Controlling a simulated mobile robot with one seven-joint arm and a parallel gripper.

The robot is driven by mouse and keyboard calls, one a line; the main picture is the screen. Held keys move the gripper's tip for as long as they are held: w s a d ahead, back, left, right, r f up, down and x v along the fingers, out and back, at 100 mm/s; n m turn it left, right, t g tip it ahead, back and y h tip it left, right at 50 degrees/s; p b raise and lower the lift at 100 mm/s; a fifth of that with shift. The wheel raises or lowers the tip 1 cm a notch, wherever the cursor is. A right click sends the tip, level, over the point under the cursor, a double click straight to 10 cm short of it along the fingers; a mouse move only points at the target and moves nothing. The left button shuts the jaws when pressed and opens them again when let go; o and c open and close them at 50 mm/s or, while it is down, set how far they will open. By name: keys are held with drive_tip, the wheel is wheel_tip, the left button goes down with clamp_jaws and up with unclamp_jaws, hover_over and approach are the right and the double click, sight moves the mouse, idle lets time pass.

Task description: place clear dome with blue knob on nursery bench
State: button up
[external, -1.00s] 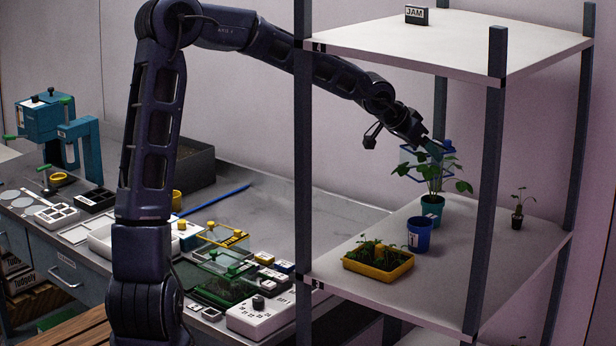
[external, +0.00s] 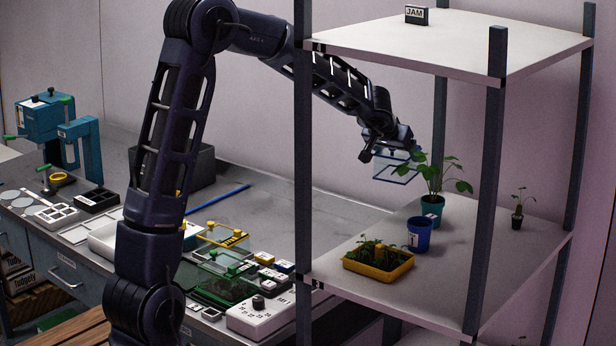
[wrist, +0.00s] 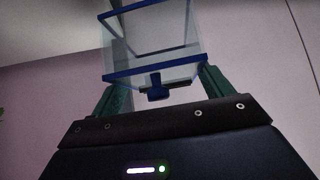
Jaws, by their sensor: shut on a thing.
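The clear dome (external: 393,170) is a see-through box with blue edges, held in the air just outside the left side of the rack's middle shelf. My gripper (external: 388,145) is shut on it. In the wrist view the dome (wrist: 150,45) shows with its blue knob (wrist: 157,88) between the two green fingers of my gripper (wrist: 160,86). The nursery bench (external: 275,215) appears to be the grey worktop left of the rack, below the dome; I see no label naming it.
The rack shelf (external: 480,255) holds a yellow tray of seedlings (external: 378,265), a blue pot (external: 419,236) and a leafy plant in a teal pot (external: 432,208). A rack post (external: 303,150) stands before my arm. The worktop's back right part is clear.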

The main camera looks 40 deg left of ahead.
sight(379, 173)
drive_tip(key=a+f+n+y, duration=0.1)
drive_tip(key=f, duration=0.1)
drive_tip(key=a+f+n+g+y, duration=0.1)
drive_tip(key=f+n, duration=0.1)
drive_tip(key=s+a+f+n+y, duration=0.1)
drive_tip(key=f+n, duration=0.1)
drive_tip(key=shift+s+a+f+y, duration=0.1)
drive_tip(key=shift+a+f+y, duration=0.05)
drive_tip(key=shift+a+y, duration=0.2)
drive_tip(key=s+a+f+n+g+y, duration=0.1)
drive_tip(key=s+a+n+g+y, duration=0.3)
drive_tip(key=a+n, duration=0.5)
drive_tip(key=a+r+n+g, duration=0.2)
drive_tip(key=a+r+g, duration=0.15)
drive_tip(key=r, duration=0.35)
drive_tip(key=f, duration=2)
drive_tip(key=shift+w+d+f, duration=0.2)
drive_tip(key=shift+w+f, duration=0.05)
drive_tip(key=o, duration=1)
drive_tip(key=shift+f, duration=0.1)
